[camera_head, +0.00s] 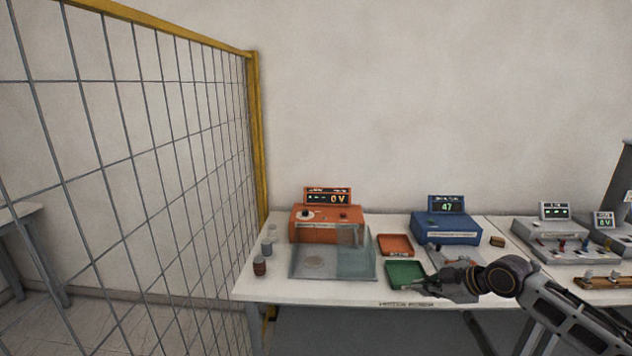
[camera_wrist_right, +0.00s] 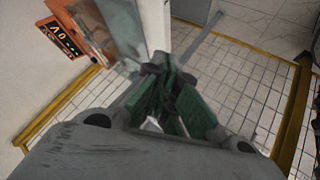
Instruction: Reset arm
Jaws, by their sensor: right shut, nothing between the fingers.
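My right gripper (camera_head: 430,287) reaches in from the right in the head view, over the front part of the table beside the green tray (camera_head: 404,273). In the right wrist view the right gripper (camera_wrist_right: 165,65) has its fingertips together, with nothing seen between them. My right arm runs from the lower right corner to the gripper. My left gripper is not in the head view.
The white table (camera_head: 330,291) carries an orange device (camera_head: 322,226) reading 0 V, a blue device (camera_head: 446,230) reading 47, an orange tray (camera_head: 394,245) and small cylinders (camera_head: 260,266). A wire fence (camera_head: 130,150) stands at left. Grey instruments (camera_head: 556,240) stand at right.

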